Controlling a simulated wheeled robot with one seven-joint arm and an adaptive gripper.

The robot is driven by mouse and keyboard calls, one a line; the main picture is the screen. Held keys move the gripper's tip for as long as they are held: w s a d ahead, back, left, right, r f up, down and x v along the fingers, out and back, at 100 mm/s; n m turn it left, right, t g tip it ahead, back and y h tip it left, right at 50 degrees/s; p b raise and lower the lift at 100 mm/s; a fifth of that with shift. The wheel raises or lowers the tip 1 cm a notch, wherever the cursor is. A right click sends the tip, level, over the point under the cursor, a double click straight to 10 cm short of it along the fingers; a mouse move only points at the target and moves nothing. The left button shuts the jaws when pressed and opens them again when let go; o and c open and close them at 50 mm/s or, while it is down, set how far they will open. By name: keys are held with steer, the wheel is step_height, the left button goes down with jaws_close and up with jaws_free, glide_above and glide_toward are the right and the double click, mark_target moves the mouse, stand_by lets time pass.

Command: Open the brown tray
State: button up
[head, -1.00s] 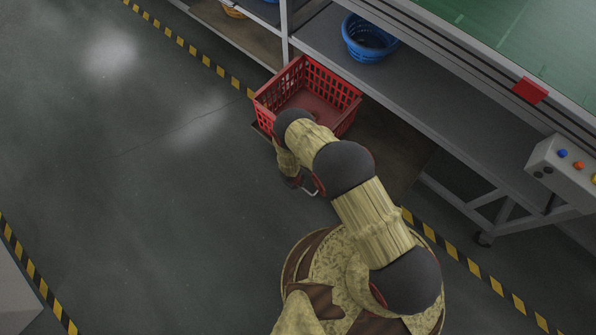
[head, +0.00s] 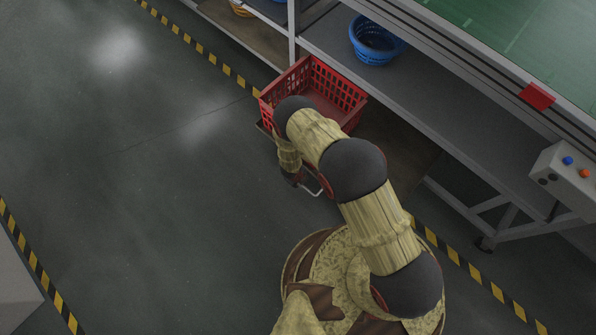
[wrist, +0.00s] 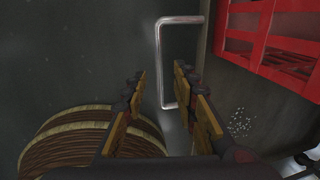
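The brown tray (head: 402,160) is low under the grey shelf, with a red basket (head: 345,95) on it. My arm covers much of its front. Its silver handle (head: 318,192) sticks out beside my gripper (head: 296,180), whose fingers are hardly visible in the head view. In the wrist view, my gripper (wrist: 160,72) is open. The long bar of the handle (wrist: 163,62) shows between the two fingertips, with the fingers apart on either side. I cannot tell whether either finger touches it. The red basket (wrist: 272,40) is at the upper right.
A grey shelf (head: 410,85) holds a blue basket (head: 374,40) above the tray. A bench leg frame (head: 500,215) stands at the right. A yellow-black floor line (head: 205,50) runs along the bench. Open floor (head: 130,190) lies at the left.

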step_height(320, 180, up, 6)
steer(key=s, duration=0.1)
steer(key=shift+a, duration=0.35)
stand_by(0.4)
